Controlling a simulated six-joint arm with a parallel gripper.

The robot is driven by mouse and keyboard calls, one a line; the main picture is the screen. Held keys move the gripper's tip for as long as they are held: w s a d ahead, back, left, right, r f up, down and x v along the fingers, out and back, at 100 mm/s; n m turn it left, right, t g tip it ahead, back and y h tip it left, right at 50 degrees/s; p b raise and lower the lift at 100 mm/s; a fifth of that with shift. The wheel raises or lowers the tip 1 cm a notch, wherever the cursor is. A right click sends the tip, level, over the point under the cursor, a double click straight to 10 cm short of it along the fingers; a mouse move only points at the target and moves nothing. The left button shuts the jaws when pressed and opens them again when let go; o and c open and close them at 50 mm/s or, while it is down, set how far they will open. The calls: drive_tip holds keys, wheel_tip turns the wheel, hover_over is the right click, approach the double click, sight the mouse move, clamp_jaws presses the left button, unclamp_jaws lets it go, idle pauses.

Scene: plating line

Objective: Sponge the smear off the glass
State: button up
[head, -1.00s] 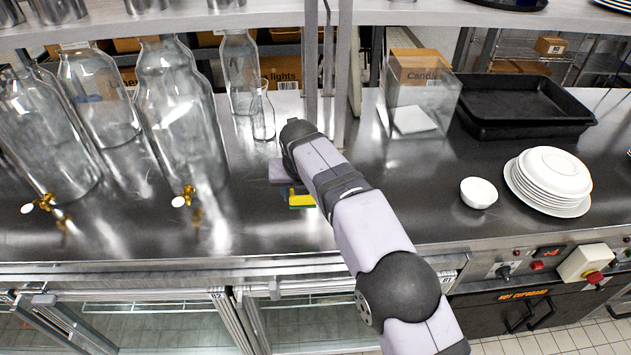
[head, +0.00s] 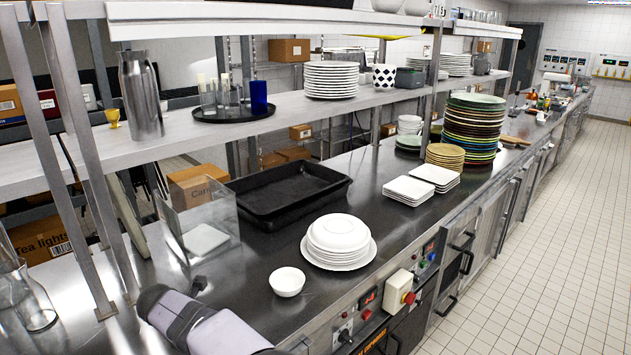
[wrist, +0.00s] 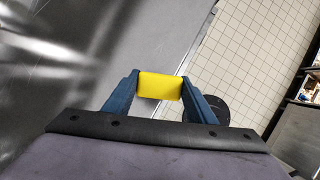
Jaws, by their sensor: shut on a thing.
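My gripper (wrist: 160,88) is shut on a yellow sponge (wrist: 160,87) in the wrist view, its blue fingers on either side of it. The sponge is above the steel counter near its front edge. The gripper and sponge are outside the head view, where only part of my arm shows at the lower left. A clear glass box (head: 224,212) stands on the counter beyond my arm, with a white card-like piece seen through it. Part of a glass jar (head: 30,300) shows at the far left. I cannot make out a smear on either.
Right of the glass box are black trays (head: 285,192), a small white bowl (head: 287,281) and a stack of white plates (head: 338,238). Shelf posts (head: 85,170) rise at the left. Bare counter (head: 235,280) lies between the box and the bowl.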

drive_tip(key=w+d+f+m+g+h, duration=0.1)
drive_tip(key=d+f+m+g, duration=0.15)
drive_tip(key=d+m, duration=0.7)
drive_tip(key=d+f+m+g+h, duration=0.1)
drive_tip(key=d+m+g+h, duration=0.15)
drive_tip(key=d+m, duration=0.65)
drive_tip(key=s+d+m+g+y, duration=0.1)
drive_tip(key=s+d+m, duration=0.1)
drive_tip(key=d+m, duration=0.2)
drive_tip(key=s+d+f+m+g+y, duration=0.1)
drive_tip(key=s+d+m+y, duration=0.1)
drive_tip(key=d, duration=0.7)
drive_tip(key=s+d+m+g+y, duration=0.1)
drive_tip(key=s+d+m+y, duration=0.1)
drive_tip(key=s+d+m, duration=0.2)
drive_tip(key=d+m, duration=0.2)
drive_tip(key=d, duration=0.1)
drive_tip(key=shift+s+d+f+m+g, duration=0.15)
drive_tip(key=shift+s+f+m+g, duration=0.1)
drive_tip(key=shift+m+g, duration=0.15)
